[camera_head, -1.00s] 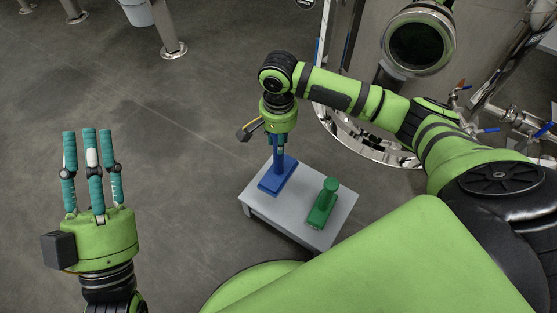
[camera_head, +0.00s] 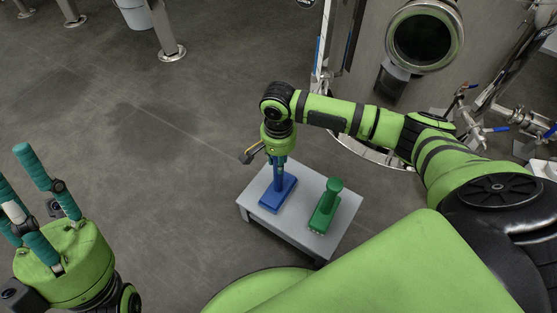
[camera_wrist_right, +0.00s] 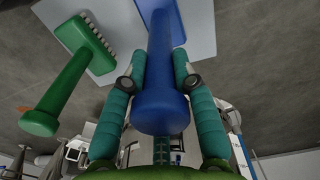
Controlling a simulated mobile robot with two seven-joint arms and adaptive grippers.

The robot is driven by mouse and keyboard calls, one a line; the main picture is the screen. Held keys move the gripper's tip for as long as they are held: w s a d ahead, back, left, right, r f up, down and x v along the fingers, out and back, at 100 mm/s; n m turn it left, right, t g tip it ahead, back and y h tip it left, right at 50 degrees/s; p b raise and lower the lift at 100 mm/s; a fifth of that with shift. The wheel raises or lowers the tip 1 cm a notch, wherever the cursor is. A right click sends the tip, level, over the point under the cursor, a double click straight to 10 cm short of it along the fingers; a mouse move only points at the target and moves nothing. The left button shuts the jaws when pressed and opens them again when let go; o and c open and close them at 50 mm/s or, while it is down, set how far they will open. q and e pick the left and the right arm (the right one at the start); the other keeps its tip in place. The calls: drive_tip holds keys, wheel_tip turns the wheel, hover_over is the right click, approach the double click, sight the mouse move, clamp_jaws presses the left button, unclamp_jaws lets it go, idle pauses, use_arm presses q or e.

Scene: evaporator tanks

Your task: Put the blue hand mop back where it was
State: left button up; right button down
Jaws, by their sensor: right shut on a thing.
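The blue hand mop (camera_head: 278,194) is upright at the left part of a small grey table (camera_head: 298,226). I cannot tell whether its flat base touches the tabletop. My right gripper (camera_head: 278,160) points down and is shut on the top of the mop's handle. In the right wrist view, the right gripper's fingers (camera_wrist_right: 158,85) flank the blue handle (camera_wrist_right: 160,100). My left gripper (camera_head: 32,195) is open and empty at the left edge, away from the table, partly cut off by the frame.
A green hand brush (camera_head: 326,204) stands on the table to the right of the mop, and shows in the right wrist view (camera_wrist_right: 68,85). A steel tank (camera_head: 375,65) with a round port rises behind the table. Open floor lies left of it.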

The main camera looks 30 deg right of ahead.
drive_tip(key=c, duration=1)
unclamp_jaws()
drive_tip(key=shift+f, duration=0.1)
